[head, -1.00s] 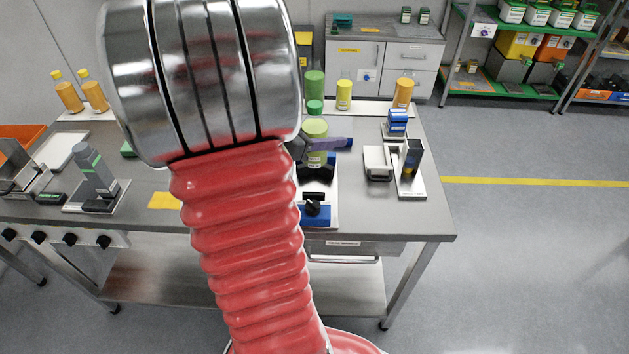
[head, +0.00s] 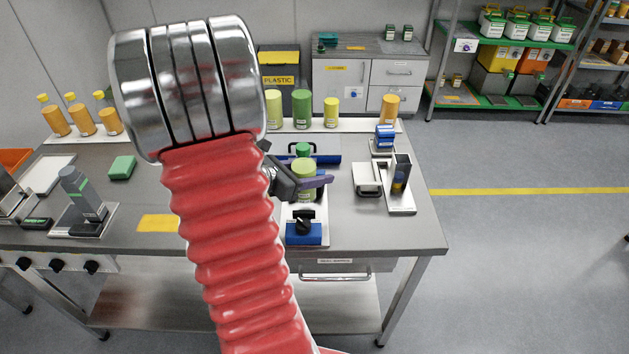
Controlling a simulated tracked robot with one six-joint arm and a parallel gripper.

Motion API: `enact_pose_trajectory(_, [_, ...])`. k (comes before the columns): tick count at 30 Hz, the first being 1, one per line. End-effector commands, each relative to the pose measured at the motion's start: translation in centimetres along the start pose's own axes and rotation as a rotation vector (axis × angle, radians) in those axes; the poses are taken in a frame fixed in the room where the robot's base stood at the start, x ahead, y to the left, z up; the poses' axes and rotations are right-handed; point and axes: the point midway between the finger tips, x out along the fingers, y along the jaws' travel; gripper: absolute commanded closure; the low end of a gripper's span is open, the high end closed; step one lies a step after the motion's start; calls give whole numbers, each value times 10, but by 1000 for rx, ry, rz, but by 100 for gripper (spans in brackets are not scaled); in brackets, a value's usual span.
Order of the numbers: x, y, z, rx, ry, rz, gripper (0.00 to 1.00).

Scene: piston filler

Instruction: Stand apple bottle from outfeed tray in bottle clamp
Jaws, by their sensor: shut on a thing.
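The apple bottle (head: 304,178), yellow-green with a green cap, stands upright in the head view, right of my arm. The bottle is over the clamp plate, behind the knob, and hides the black jaws there. I cannot tell whether its foot touches the plate. The outfeed tray cannot be made out with certainty.
A blue cylinder (head: 326,159) lies behind the bottle. Yellow-green (head: 273,108), green (head: 302,109), yellow (head: 331,112) and orange (head: 389,109) containers stand along the bench's back. A grey holder (head: 401,180) stands right. A green block (head: 122,167) lies left.

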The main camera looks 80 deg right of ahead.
Motion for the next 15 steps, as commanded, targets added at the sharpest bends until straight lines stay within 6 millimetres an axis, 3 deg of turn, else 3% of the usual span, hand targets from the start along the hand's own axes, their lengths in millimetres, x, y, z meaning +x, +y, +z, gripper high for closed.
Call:
enact_pose_trajectory(7, [10,0,-26,-3,0,0,86])
enact_pose_trajectory(15, [13,1,-32,0,-1,2,86])
